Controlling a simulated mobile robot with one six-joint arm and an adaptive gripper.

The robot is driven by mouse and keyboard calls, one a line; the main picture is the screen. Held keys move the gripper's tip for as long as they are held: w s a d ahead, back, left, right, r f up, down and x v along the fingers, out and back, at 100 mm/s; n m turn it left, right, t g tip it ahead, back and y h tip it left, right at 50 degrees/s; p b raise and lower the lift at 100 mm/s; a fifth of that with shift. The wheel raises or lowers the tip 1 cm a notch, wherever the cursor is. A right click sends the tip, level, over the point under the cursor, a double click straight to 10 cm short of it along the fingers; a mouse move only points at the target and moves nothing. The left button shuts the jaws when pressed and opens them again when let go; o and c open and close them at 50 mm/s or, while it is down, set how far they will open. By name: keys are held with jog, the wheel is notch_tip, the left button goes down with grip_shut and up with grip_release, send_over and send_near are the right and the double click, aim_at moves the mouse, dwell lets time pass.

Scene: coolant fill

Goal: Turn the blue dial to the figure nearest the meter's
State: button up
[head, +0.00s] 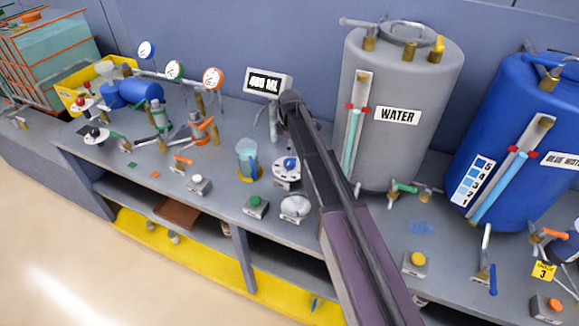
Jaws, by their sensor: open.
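The blue dial (290,163) is a blue knob on a round pale plate on the bench, just left of my arm. Its figures and pointer are too small to read. The meter (266,84) is a white box on a stand behind the dial. Its dark display shows a figure in ML, seemingly 400 or 480; the middle digit is unclear. My arm rises from the lower right and ends in a dark joint beside the meter. No gripper fingers can be made out.
A beaker (247,160) with blue liquid stands left of the dial. A green button (255,206) and a white rounded item (295,208) are in front. The grey WATER tank (400,100) and a blue tank (520,130) stand right. Gauges and valves fill the left.

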aim_at(290, 161)
jog(key=shift+f+b, duration=3.5)
jog(key=shift+f, duration=0.35)
jog(key=shift+c, duration=0.2)
jog(key=c, duration=1.1)
